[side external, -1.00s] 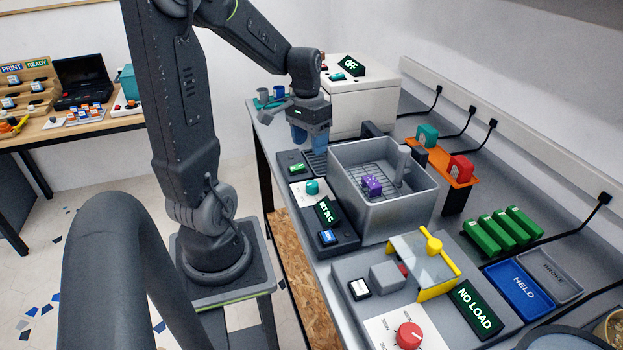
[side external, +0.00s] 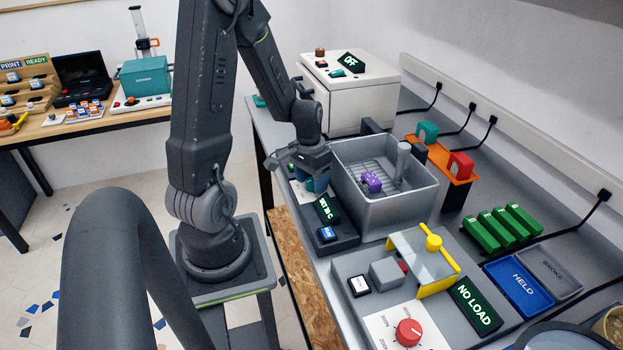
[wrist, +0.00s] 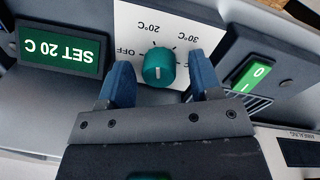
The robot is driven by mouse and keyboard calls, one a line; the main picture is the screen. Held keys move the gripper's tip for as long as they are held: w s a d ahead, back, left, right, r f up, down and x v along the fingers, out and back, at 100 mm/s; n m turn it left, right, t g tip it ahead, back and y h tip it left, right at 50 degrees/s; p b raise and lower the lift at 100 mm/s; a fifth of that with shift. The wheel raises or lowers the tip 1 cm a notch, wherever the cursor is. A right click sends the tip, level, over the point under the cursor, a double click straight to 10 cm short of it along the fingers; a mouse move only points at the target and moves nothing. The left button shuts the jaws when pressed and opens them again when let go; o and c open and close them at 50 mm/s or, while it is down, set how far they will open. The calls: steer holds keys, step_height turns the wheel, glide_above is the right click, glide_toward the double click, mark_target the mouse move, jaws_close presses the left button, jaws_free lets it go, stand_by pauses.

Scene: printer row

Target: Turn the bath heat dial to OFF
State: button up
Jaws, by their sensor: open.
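The bath heat dial (wrist: 158,66) is a round teal knob on a white plate, marked OFF, 20°C and 30°C, upside down in the wrist view. A pale mark shows on its face. The display (wrist: 60,50) beside it reads SET 20 C. My gripper (wrist: 161,76) is open, with one blue finger on each side of the dial and a gap on both sides. In the side view my gripper (side external: 308,181) is low at the dial, mostly hiding it. I cannot tell how far the fingertips are from the plate.
The grey bath (side external: 372,215) with a purple object (side external: 371,182) stands close to the right of my gripper. A green 0/1 switch (wrist: 253,76) is near one finger. The cream box (side external: 352,95) stands behind. The NO LOAD station (side external: 475,303) is in front.

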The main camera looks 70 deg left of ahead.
mark_target(308, 179)
steer(key=c, duration=0.9)
steer(key=shift+n, duration=1.6)
steer(key=shift+c, duration=0.2)
steer(key=o, duration=0.9)
steer(key=shift+o, duration=0.2)
steer(key=shift+r, duration=0.15)
step_height(308, 179, up, 14)
steer(key=shift+s+a+f, duration=0.2)
steer(key=shift+s+a, duration=0.1)
steer(key=shift+a, duration=0.05)
